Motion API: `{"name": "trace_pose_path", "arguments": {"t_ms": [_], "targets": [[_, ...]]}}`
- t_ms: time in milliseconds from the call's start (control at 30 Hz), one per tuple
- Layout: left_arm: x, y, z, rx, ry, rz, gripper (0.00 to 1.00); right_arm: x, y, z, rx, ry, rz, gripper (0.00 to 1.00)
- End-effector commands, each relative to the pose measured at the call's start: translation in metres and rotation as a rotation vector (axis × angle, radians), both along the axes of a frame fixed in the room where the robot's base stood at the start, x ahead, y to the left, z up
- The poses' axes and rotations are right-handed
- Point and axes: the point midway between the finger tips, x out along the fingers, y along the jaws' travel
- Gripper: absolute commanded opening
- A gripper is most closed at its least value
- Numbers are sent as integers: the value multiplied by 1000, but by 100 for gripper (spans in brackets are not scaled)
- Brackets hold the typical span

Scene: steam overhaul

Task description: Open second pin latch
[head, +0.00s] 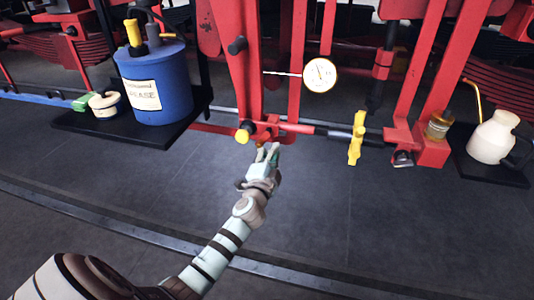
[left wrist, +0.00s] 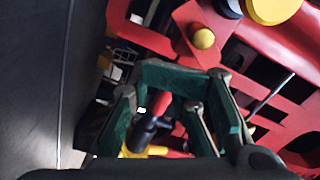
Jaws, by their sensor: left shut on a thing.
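A red linkage bracket (head: 262,131) at the foot of the red upright carries a large yellow-ended pin (head: 242,136). A small orange-yellow knob (head: 261,143) sits below it. My left gripper (head: 268,150) is at the bracket, right beside the small knob. In the left wrist view its green fingers (left wrist: 180,76) are shut near the red plate with a round yellow knob (left wrist: 203,39), which is just beyond them. The gripped part looks like part of the pin latch, but the fingers mostly hide it. My right gripper is not in view.
A dial gauge (head: 320,74) hangs above. A blue grease drum (head: 154,82) stands on a black shelf at left, a cream oil can (head: 492,137) at right. The grey floor (head: 330,215) is clear.

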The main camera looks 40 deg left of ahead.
Motion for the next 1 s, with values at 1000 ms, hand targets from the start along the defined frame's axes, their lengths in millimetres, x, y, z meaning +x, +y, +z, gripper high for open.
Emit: {"name": "trace_pose_path", "arguments": {"t_ms": [1000], "targets": [[8,-23,-4,1,0,-1,28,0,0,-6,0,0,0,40]]}}
